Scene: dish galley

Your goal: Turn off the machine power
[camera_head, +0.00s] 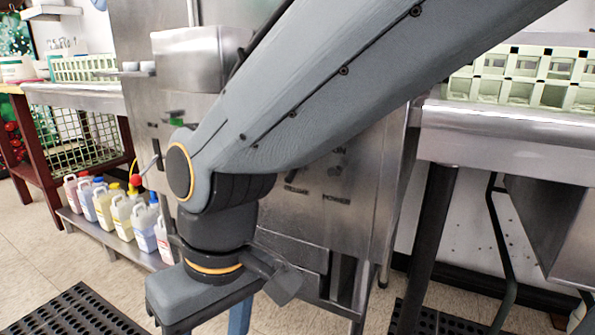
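The machine (370,215) is a large stainless steel unit filling the middle of the view. Its front carries small dark controls and a label reading POWER (337,201), with another label to the left of it. A small dark switch shape (335,171) shows above the POWER label; its position is too small to tell. My arm crosses in front of the machine and hides much of its front. My gripper (205,297) hangs low in front of the machine, below and left of the POWER label and apart from it. Its fingertips cannot be made out.
Several chemical jugs (122,215) stand on a low shelf at the left. A metal counter (510,130) with pale green dish racks (520,75) is at the right, with dark legs below. Black floor mats (75,312) lie in front. A red-knobbed lever (136,180) sticks out at left.

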